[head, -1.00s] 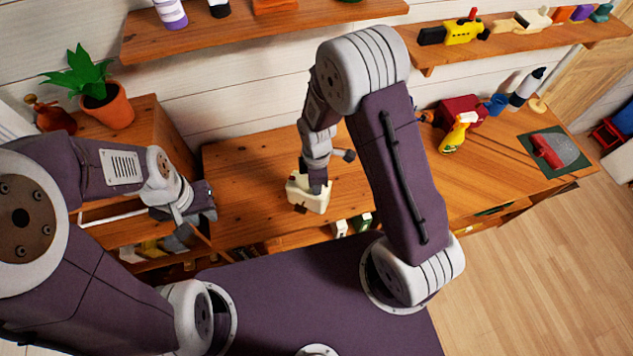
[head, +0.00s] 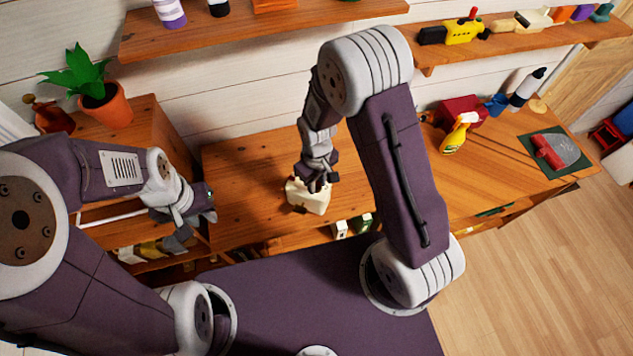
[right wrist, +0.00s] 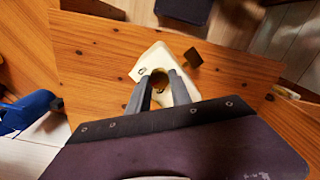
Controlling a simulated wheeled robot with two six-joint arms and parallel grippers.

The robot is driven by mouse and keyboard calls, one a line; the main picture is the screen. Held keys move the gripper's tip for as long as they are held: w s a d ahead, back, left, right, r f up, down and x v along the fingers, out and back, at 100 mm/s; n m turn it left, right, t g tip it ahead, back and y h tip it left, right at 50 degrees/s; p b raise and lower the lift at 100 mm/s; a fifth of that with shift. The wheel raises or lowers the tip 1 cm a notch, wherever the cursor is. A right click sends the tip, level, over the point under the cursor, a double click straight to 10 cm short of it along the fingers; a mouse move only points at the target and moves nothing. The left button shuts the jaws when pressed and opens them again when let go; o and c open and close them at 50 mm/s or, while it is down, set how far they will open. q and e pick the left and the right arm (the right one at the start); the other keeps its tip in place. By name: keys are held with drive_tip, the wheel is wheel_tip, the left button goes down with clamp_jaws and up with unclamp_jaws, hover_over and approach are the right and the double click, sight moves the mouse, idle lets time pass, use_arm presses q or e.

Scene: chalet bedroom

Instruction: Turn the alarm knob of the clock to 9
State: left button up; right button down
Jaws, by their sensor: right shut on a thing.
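The clock, a cream block (head: 306,201), sits on the wooden desk near its front edge. It also shows in the right wrist view (right wrist: 148,62), with a small dark square piece (right wrist: 193,57) at its edge. My right gripper (head: 318,184) points down at the clock's top. In the right wrist view its two fingers (right wrist: 161,84) are on either side of a small round, brownish knob (right wrist: 159,77), mostly hidden, and are shut on it. The dial marks cannot be read. My left gripper (head: 195,228) hangs at the desk's left, away from the clock; its finger gap is unclear.
The desk (head: 240,165) is clear left of the clock. A potted plant (head: 108,105) stands at left. Shelves (head: 240,30) hang above.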

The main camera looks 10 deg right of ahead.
sight(317, 185)
drive_tip(key=m, duration=0.5)
drive_tip(key=shift+m, duration=0.3)
drive_tip(key=m, duration=0.5)
drive_tip(key=shift+m, duration=0.3)
drive_tip(key=c, duration=1.2)
unclamp_jaws()
drive_tip(key=shift+o, duration=0.2)
drive_tip(key=shift+r, duration=0.1)
wheel_tip(317, 185, up, 9)
drive_tip(key=b, duration=0.2)
